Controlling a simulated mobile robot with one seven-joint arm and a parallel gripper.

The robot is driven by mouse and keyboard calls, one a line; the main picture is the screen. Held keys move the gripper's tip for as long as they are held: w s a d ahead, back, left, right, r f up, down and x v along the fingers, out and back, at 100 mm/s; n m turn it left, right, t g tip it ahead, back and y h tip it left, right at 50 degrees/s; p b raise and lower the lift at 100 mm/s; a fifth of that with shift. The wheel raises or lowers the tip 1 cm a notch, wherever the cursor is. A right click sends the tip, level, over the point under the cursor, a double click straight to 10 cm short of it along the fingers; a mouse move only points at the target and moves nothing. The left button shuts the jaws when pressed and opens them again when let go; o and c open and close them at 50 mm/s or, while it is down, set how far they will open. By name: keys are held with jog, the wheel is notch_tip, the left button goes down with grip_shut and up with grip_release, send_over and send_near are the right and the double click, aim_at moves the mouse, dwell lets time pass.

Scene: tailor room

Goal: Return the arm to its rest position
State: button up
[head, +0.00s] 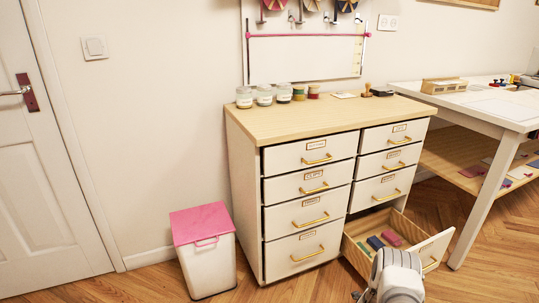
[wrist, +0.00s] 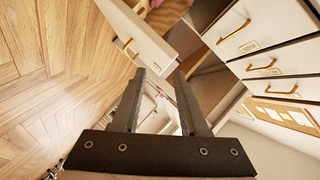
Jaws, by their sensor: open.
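My gripper (wrist: 160,75) shows in the wrist view with its two dark fingers apart and nothing between them. In the head view, a pale part of my arm (head: 398,278) stands at the bottom right, in front of the open bottom-right drawer (head: 433,250). It covers part of that drawer; the fingers cannot be made out there. In the wrist view the drawer's white front (wrist: 150,30) and gold handle lie beyond the fingertips, apparently not gripped.
The wooden-topped cabinet (head: 310,122) has its other drawers nearly flush. The open drawer holds several coloured pieces. A pink-lidded bin (head: 208,265) stands left of the cabinet. A white table (head: 490,107) stands at right. Wooden floor (head: 130,288) is clear at the front left.

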jog(key=w+a+r+n+y, duration=0.2)
jog(key=w+a+r, duration=0.15)
jog(key=r, duration=0.55)
jog(key=w+a+r+n+y, duration=0.1)
jog(key=w+a+r+n, duration=0.2)
jog(key=r, duration=0.5)
jog(key=s+a+r+n+y, duration=0.15)
jog(key=a+r, duration=0.35)
jog(key=r, duration=0.5)
jog(key=s+a+r+n+y, duration=0.15)
jog(key=a+r, duration=0.25)
jog(key=r, duration=0.5)
jog(key=s+a+r+n+g+y, duration=0.1)
jog(key=s+a+r+n+y, duration=0.15)
jog(key=s+a+r, duration=0.4)
jog(key=s+a+r+n+g+y, duration=0.1)
jog(key=s+a+r+n, duration=0.25)
jog(key=s+r, duration=0.55)
jog(key=s+a+n+g, duration=0.2)
jog(key=s+n, duration=0.1)
jog(key=s, duration=1)
jog(key=s+a+n+g, duration=0.1)
jog(key=s+a+n, duration=0.15)
jog(key=s, duration=1.15)
notch_tip(320, 180, up, 28)
jog(key=p, duration=2.8)
jog(key=shift+s+f+p, duration=0.15)
jog(key=shift+f+p, duration=0.05)
jog(key=shift+p, duration=0.1)
